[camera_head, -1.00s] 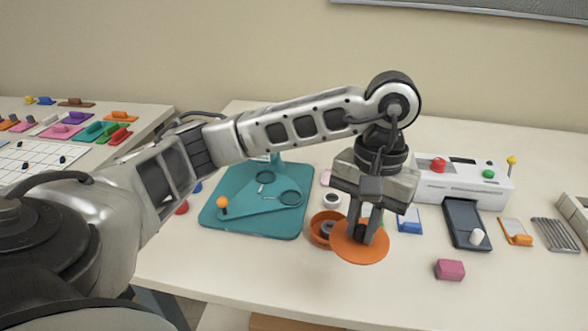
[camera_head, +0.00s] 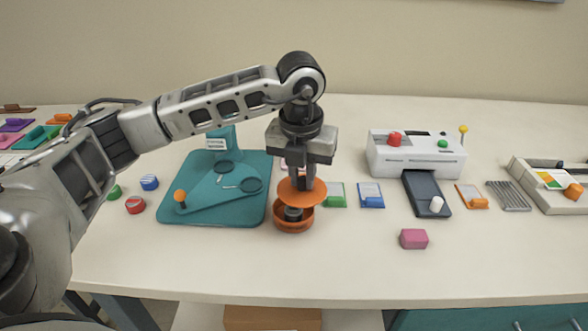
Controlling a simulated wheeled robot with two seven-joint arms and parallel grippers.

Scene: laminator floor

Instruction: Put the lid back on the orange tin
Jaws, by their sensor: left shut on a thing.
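The orange tin (camera_head: 294,226) stands open on the white table, just right of the teal board. A dark round thing shows inside it. My left gripper (camera_head: 302,184) points down and is shut on the orange lid (camera_head: 314,194), a flat disc. The lid is above the tin, roughly over it and a little to the right, with a visible gap between them. The lid hides the back of the tin's opening. My right gripper is not in view.
The teal board (camera_head: 225,205) with an orange-knobbed lever stands close left of the tin. Green (camera_head: 335,196) and blue (camera_head: 370,195) pieces lie to the right. A pink block (camera_head: 413,239) lies front right. The table's front is mostly clear.

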